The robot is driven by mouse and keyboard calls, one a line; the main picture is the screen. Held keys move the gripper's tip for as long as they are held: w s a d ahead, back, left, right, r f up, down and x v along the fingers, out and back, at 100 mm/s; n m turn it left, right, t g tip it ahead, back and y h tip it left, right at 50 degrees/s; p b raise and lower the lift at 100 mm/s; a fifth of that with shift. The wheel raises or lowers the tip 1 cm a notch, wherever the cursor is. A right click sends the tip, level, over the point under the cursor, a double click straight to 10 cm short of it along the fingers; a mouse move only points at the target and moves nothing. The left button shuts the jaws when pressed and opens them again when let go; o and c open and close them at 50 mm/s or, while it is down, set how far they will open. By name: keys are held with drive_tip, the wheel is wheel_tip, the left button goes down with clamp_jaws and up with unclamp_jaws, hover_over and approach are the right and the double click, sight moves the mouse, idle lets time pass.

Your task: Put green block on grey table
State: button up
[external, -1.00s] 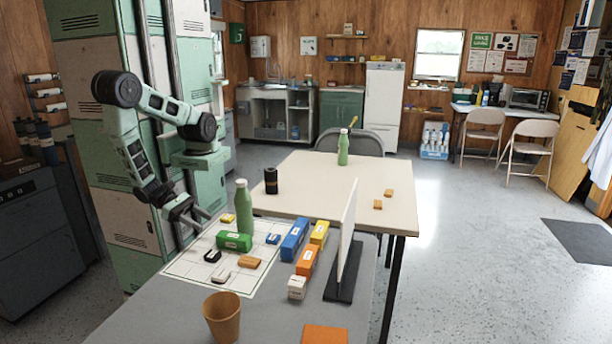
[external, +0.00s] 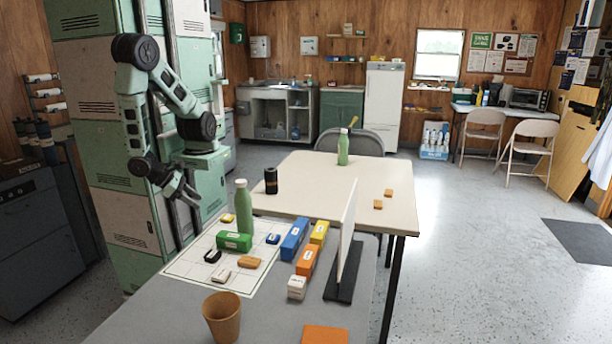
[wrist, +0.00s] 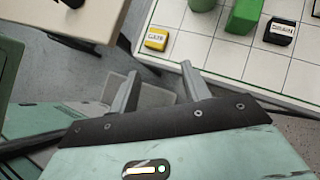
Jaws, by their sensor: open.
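The green block (external: 234,241) lies on a white gridded sheet (external: 190,268) on the grey table (external: 150,318), just in front of a green bottle (external: 243,207). In the wrist view the green block (wrist: 243,16) shows at the top edge, partly cut off. My gripper (external: 193,198) is open and empty, above and to the left of the sheet and apart from the block. In the wrist view its two fingers (wrist: 160,76) are spread, with floor and the sheet's edge beyond them.
Yellow (external: 227,218), black (external: 212,256), orange (external: 249,262), white (external: 221,276) and blue (external: 273,239) small blocks lie around the green one. Larger boxes (external: 295,240) and a white upright panel (external: 347,235) stand to the right. A brown cup (external: 221,318) stands in front. A cream table (external: 300,187) stands behind.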

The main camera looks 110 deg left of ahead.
drive_tip(key=s+d+f+n+g+h, duration=0.2)
drive_tip(key=s+d+n+g, duration=0.1)
drive_tip(key=s+n+g, duration=0.4)
drive_tip(key=s+d+f+n+g+h, duration=0.1)
drive_tip(key=s+d+f+n+g, duration=0.2)
drive_tip(key=s, duration=0.6)
drive_tip(key=w+d+r+n+t+h, duration=0.1)
drive_tip(key=w+d+n+t+h, duration=0.1)
drive_tip(key=d+n+h, duration=0.55)
drive_tip(key=w+r+n+t+y+p, duration=0.15)
drive_tip(key=w+r+n+t, duration=0.35)
drive_tip(key=w+n+t, duration=0.6)
drive_tip(key=w+a+r+n+t+y, duration=0.2)
drive_tip(key=w+a+r+y, duration=0.2)
drive_tip(key=w+a+r, duration=0.25)
approach(230, 235)
drive_tip(key=x, duration=0.5)
drive_tip(key=shift+w+r+p, duration=0.1)
drive_tip(key=shift+w+p, duration=0.1)
drive_tip(key=shift+p, duration=0.15)
drive_tip(key=shift+p+x, duration=0.5)
drive_tip(key=shift+x, duration=2.5)
drive_tip(key=shift+s, duration=0.1)
drive_tip(key=c, duration=0.9)
